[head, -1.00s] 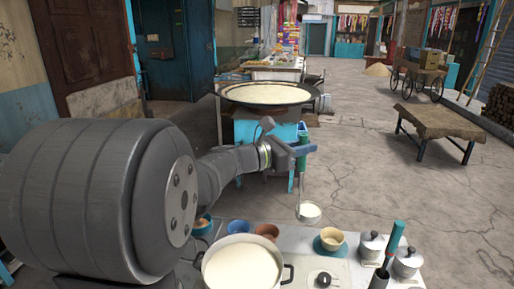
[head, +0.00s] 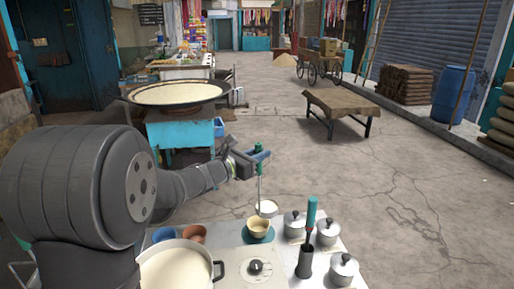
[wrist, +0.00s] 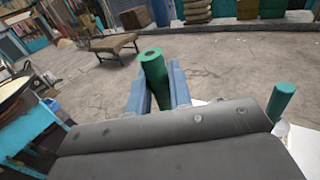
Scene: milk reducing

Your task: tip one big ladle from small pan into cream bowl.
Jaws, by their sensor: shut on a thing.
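My gripper (head: 255,158) is shut on the green handle of the big ladle. In the wrist view the green handle (wrist: 153,70) stands between my two blue fingers. The ladle's cup (head: 266,208) hangs down, looks level, and shows white milk. It appears just above the cream bowl (head: 259,228), towards its far right rim; I cannot tell the exact gap. The cream bowl stands upright on a teal saucer (head: 264,239). The small pan (head: 221,271), full of milk, is at the lower left, partly cut off by the frame and my arm.
Blue (head: 163,235) and brown (head: 193,233) cups stand behind the pan. A large milk pan (head: 177,93) stands further back.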

